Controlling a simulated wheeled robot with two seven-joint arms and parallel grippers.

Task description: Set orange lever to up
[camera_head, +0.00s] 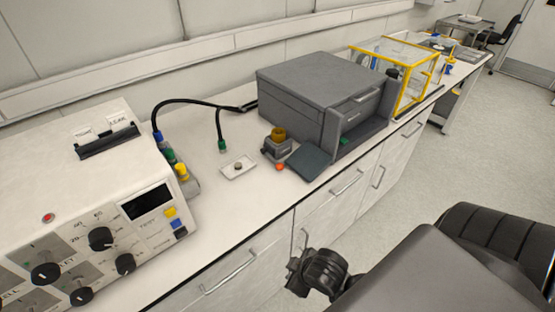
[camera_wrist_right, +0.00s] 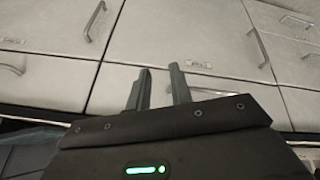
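I cannot make out a clear orange lever in the head view. A small orange-red knob-like thing (camera_head: 280,166) is on the bench, by a small grey device with an amber top (camera_head: 277,144); it is too small to tell if it is a lever. My right gripper (camera_head: 294,272) is in front of the cabinets, below the bench top and away from these things. In the right wrist view its two fingers (camera_wrist_right: 160,72) are apart with nothing between them, facing the cabinet fronts. My left gripper is not in view.
A white control unit with knobs (camera_head: 101,238) stands at the left. A large grey box-shaped machine (camera_head: 318,92) and a yellow-framed clear enclosure (camera_head: 413,80) stand farther along the bench. A small white tray (camera_head: 229,172) lies near the device. Cabinets with handles (camera_head: 230,278) line the front.

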